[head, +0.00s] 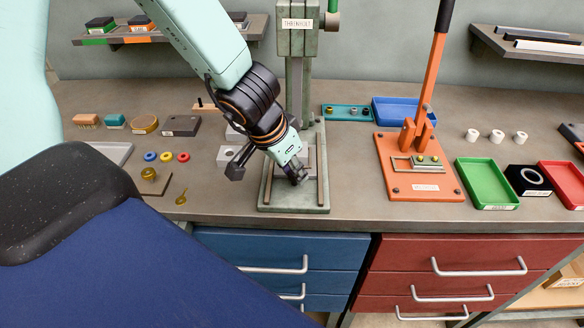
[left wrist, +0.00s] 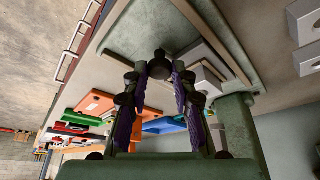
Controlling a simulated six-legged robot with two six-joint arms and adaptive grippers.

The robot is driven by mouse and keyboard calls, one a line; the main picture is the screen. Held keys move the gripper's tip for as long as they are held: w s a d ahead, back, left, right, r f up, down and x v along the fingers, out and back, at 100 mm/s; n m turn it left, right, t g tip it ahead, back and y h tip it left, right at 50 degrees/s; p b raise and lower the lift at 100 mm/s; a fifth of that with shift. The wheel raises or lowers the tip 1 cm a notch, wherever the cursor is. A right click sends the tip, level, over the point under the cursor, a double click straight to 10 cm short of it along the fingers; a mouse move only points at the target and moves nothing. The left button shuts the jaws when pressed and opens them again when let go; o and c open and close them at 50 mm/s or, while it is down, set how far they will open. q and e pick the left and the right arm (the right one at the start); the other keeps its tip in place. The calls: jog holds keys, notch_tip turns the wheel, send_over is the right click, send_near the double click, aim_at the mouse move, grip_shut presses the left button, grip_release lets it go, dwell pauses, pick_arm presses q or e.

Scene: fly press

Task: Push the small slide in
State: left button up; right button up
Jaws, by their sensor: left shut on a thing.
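The green fly press (head: 297,20) stands at the back middle of the bench. Its base (head: 285,208) carries two brown rails along its sides. The small slide (head: 311,158), a grey piece between the rails, is mostly hidden behind my left gripper. My left gripper (head: 297,175) points down over the front of the base. In the left wrist view its two purple-padded fingers (left wrist: 160,78) close around a dark round knob (left wrist: 160,65) at the slide. How far in the slide sits is hard to tell. My right gripper is in no view.
An orange lever press (head: 400,190) stands to the right, with a green tray (head: 486,184) beside it. A blue tray (head: 395,112) lies behind. Small coloured rings (head: 166,156) lie to the left. Blue drawers (head: 300,248) are below the bench edge.

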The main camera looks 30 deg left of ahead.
pick_arm(q)
grip_shut()
jog(key=shift+w+a+r+p, duration=0.15)
jog(key=shift+w+p, duration=0.1)
jog(key=shift+p, duration=0.25)
jog(key=shift+w+a+p, duration=0.35)
jog(key=shift+w+p, duration=0.2)
jog(key=shift+p, duration=0.05)
jog(key=shift+w+a+p, duration=0.3)
jog(key=shift+w+p, duration=0.2)
jog(key=shift+p, duration=0.1)
jog(key=shift+w+a, duration=0.2)
jog(key=shift+w, duration=0.05)
jog(key=shift+w+p, duration=0.1)
jog(key=shift+p, duration=0.25)
jog(key=o, duration=0.9)
grip_release()
jog(key=shift+a+f, duration=0.1)
jog(key=shift+f, duration=0.1)
